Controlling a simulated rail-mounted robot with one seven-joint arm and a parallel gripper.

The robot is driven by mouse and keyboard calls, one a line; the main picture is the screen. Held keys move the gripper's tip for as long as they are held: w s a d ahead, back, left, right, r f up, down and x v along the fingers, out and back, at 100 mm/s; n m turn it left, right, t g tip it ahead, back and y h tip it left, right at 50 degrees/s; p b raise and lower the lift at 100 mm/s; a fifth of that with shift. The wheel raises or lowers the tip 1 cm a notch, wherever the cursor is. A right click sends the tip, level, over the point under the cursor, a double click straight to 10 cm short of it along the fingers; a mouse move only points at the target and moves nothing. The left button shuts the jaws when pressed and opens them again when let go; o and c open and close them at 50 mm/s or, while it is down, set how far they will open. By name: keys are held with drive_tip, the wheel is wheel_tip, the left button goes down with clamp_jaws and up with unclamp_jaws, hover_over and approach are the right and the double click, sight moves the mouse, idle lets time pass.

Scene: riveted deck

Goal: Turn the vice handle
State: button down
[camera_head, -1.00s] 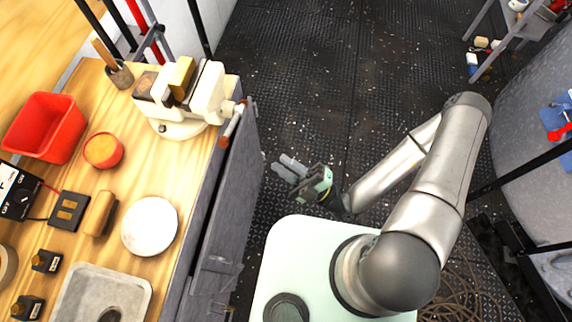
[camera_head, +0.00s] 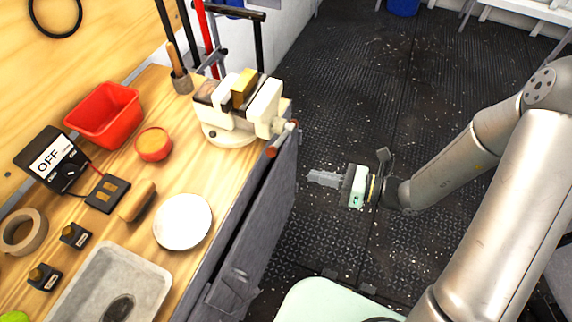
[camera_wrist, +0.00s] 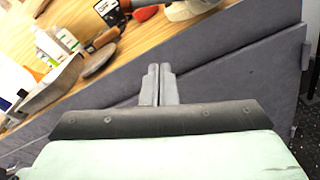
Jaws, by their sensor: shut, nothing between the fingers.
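The cream vice (camera_head: 240,108) stands at the far right corner of the wooden workbench (camera_head: 140,235), with a gold block in its jaws. Its handle (camera_head: 282,139), a bar with reddish ends, sticks out past the bench's right edge. My gripper (camera_head: 312,178) is shut and empty, out over the floor to the right of the bench, apart from the handle and nearer the camera. In the wrist view my gripper's fingers (camera_wrist: 158,70) lie together and point at the bench's grey side.
The grey cabinet side (camera_head: 262,225) drops beside my gripper. Dark floor (camera_head: 400,110) is open to the right.

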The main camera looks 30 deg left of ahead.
drive_tip(key=a+r+p, duration=0.3)
drive_tip(key=a, duration=0.6)
drive_tip(key=shift+w+a+n, duration=0.15)
drive_tip(key=shift+n, duration=0.25)
